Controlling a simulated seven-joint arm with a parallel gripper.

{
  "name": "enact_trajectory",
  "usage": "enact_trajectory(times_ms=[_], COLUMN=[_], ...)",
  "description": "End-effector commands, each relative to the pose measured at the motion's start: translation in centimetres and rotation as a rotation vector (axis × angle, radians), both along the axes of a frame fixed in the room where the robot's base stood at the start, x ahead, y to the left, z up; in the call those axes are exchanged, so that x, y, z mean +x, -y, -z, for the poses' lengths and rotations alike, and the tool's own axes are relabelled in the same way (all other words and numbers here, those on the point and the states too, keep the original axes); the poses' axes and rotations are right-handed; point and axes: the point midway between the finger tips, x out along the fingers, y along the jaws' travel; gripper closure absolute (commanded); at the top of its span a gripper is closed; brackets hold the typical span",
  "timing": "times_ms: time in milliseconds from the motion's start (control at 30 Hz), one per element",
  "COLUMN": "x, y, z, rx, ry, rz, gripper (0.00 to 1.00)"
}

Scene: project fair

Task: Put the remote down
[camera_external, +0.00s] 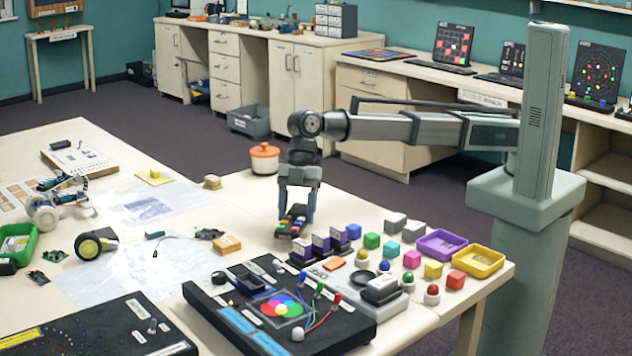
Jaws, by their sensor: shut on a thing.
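The remote (290,224) is a small dark block with several coloured buttons near the middle of the light table. My gripper (297,212) points down over it, with its two fingers on either side, and is shut on it. The remote is at or just above the tabletop (243,200); I cannot tell whether it touches. The fingers hide part of its upper end.
Purple-and-white blocks (321,244) stand close to the remote's right. Coloured cubes and purple and yellow trays (477,261) lie farther right. A black electronics board (280,308) is in front. An orange-lidded pot (264,158) stands behind. Bare tabletop lies left of the remote.

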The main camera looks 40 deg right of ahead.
Motion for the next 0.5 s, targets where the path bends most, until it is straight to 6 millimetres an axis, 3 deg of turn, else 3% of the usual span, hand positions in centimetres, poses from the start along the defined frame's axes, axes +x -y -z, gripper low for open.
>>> enact_trajectory(times_ms=[167,500], x=[0.0,0.0], y=[0.0,0.0], z=[1.9,2.1], rx=[-0.001,0.0], ry=[-0.001,0.0], rz=[0.0,0.0], gripper=[0.74,0.74])
